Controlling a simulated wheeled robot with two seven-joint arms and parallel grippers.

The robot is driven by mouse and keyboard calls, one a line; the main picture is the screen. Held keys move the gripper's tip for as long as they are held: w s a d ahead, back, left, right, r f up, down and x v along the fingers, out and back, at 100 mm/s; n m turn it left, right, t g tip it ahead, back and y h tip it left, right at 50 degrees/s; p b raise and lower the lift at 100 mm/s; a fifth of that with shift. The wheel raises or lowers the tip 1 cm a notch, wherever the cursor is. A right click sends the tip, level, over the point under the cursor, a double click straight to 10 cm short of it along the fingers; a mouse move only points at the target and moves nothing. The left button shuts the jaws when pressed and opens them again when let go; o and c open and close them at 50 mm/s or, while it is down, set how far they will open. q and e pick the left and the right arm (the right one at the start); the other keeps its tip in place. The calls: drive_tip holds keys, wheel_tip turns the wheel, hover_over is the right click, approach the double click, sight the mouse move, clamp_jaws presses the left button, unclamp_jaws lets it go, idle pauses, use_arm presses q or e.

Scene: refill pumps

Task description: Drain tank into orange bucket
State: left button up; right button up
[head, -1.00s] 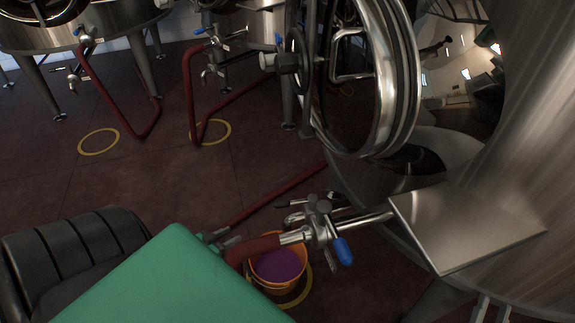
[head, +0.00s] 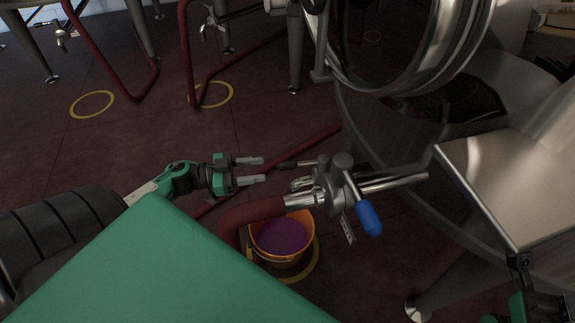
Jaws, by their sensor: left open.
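The orange bucket (head: 308,222) stands on the floor inside a yellow ring, with purple liquid (head: 281,236) in it. The steel tank (head: 385,135) is at the right. My left gripper (head: 264,170) is open and empty, just left of the dark handle, its fingers pointing right and apart from it. Part of my right arm shows at the lower right corner; its fingertips are not visible.
A flat metal plate (head: 500,185) juts out at the right, beside the valve. Other tanks with legs, taps and red hoses stand at the back. Yellow floor rings (head: 92,104) lie at the left on clear red floor.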

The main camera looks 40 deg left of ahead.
sight(289, 166)
use_arm(q)
drive_tip(key=b+x, duration=0.2)
drive_tip(key=x, duration=0.7)
drive_tip(key=shift+w+d, duration=0.15)
drive_tip(key=shift+w, duration=0.05)
clamp_jaws()
